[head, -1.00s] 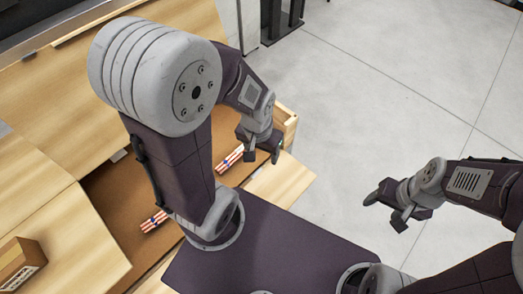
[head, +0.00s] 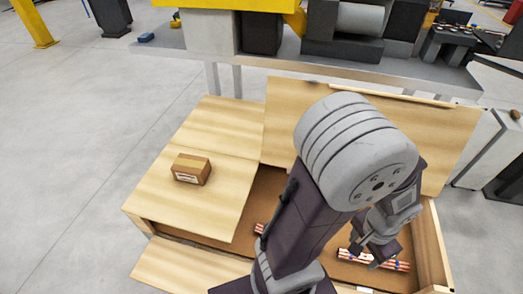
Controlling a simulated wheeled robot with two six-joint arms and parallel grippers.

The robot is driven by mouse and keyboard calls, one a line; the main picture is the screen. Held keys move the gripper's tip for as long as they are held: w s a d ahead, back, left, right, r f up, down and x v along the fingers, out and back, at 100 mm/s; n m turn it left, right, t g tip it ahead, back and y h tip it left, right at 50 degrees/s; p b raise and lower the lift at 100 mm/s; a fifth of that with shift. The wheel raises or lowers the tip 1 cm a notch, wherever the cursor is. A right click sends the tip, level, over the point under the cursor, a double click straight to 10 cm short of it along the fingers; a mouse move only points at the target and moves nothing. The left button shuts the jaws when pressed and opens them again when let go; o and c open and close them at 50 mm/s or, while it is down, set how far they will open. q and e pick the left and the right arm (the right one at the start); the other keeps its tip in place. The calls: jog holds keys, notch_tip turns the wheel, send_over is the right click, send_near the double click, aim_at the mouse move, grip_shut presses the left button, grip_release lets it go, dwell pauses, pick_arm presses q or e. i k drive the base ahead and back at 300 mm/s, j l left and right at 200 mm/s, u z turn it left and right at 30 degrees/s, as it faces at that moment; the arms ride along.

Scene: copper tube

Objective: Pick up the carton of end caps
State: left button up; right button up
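The carton (head: 191,169) is a small closed brown cardboard box with a white label on its front. It sits upright on a light wooden panel (head: 165,215) of the large crate, left of centre in the head view.
Bundles of copper tubes (head: 385,262) lie in the crate's open compartment. A grey machine bench (head: 300,60) runs along the back. Grey floor (head: 75,150) is clear on the left.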

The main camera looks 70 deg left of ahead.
aim_at(185, 168)
jog(key=u, duration=3.25)
jog(key=i+j+u, duration=0.15)
jog(key=u, duration=0.2)
jog(key=i+j+u, duration=0.15)
jog(key=u, duration=0.2)
jog(key=i, duration=0.05)
